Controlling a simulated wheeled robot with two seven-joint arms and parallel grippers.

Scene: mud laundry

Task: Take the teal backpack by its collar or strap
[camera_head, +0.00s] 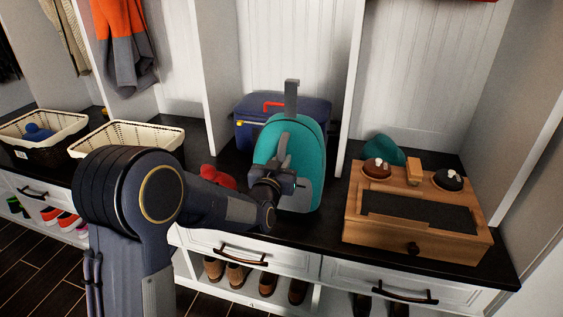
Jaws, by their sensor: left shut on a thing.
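The teal backpack (309,151) stands upright on the dark bench top in the middle of the head view, with grey trim on its side. My left arm comes in from the left, and my left gripper (284,150) is at the backpack's front and upper side, shut on it. My wrist hides the lower front of the backpack, and the exact spot held is hard to make out. My right gripper is not in view.
A dark blue case (312,107) with a red handle stands behind the backpack. A wooden box (418,236) with brushes on top is to the right, and a teal cap (384,149) behind it. Red cloth (219,177) and woven baskets (128,134) are to the left. White dividers separate the bays.

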